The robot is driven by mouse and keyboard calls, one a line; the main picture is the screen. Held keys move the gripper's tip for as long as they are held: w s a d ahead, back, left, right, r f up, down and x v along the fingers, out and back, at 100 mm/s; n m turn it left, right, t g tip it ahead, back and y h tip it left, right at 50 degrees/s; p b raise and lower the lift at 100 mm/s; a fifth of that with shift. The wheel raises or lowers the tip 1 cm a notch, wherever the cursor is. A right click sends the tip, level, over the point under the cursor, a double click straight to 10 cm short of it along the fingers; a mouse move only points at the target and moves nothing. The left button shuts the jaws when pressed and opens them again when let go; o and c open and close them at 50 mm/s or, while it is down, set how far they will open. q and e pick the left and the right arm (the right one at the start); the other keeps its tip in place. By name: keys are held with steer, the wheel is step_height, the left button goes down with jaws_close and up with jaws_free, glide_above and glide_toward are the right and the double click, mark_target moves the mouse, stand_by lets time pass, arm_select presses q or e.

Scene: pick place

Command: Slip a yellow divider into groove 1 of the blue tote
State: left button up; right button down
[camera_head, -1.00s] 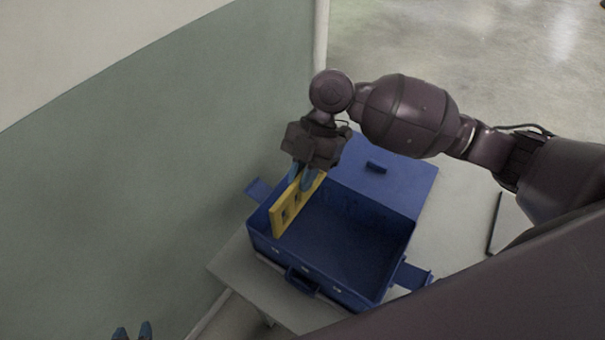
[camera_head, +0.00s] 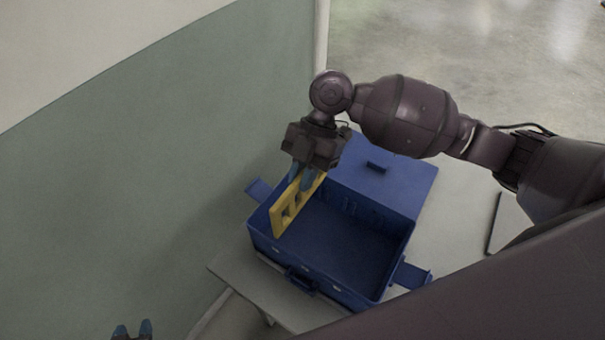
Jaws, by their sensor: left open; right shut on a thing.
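The blue tote (camera_head: 362,293) stands open on the table, with its lid (camera_head: 385,187) folded back behind it. Its inside looks empty apart from the divider. My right gripper (camera_head: 303,181) is shut on the yellow divider (camera_head: 284,218), an upright plate with square holes. The divider is at the tote's left end, close along the left wall, and its lower part is inside the tote. Whether it sits in a groove cannot be told. My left gripper (camera_head: 132,329) shows only its blue fingertips at the bottom edge, apart and empty, far left of the tote.
The pale table (camera_head: 265,299) has bare room at the right of the tote. Blue flaps stick out at the tote's left (camera_head: 258,190) and right (camera_head: 412,276). A green and white wall (camera_head: 150,170) runs close along the left. A dark-edged flat object (camera_head: 505,222) lies at the right.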

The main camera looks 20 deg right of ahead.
mark_target(302, 197)
arm_select(q)
steer(key=shift+s+f, duration=0.15)
steer(key=shift+f, duration=0.1)
arm_select(e)
steer(key=shift+f, duration=0.35)
arm_select(q)
steer(key=shift+b, duration=0.3)
arm_select(e)
steer(key=shift+f, duration=0.4)
arm_select(q)
steer(key=shift+s+f+b, duration=0.15)
steer(key=shift+f+b, duration=0.15)
steer(key=shift+f, duration=0.3)
arm_select(e)
steer(key=shift+f, duration=0.7)
arm_select(q)
steer(key=shift+f+b, duration=0.3)
steer(key=shift+f, duration=0.05)
arm_select(e)
steer(key=shift+f, duration=0.7)
arm_select(q)
steer(key=shift+s+f+b, duration=0.3)
steer(key=shift+f+b, duration=0.1)
steer(key=shift+f, duration=0.25)
arm_select(e)
steer(key=shift+f, duration=0.8)
arm_select(q)
steer(key=shift+w+r, duration=0.1)
steer(key=shift+w, duration=0.1)
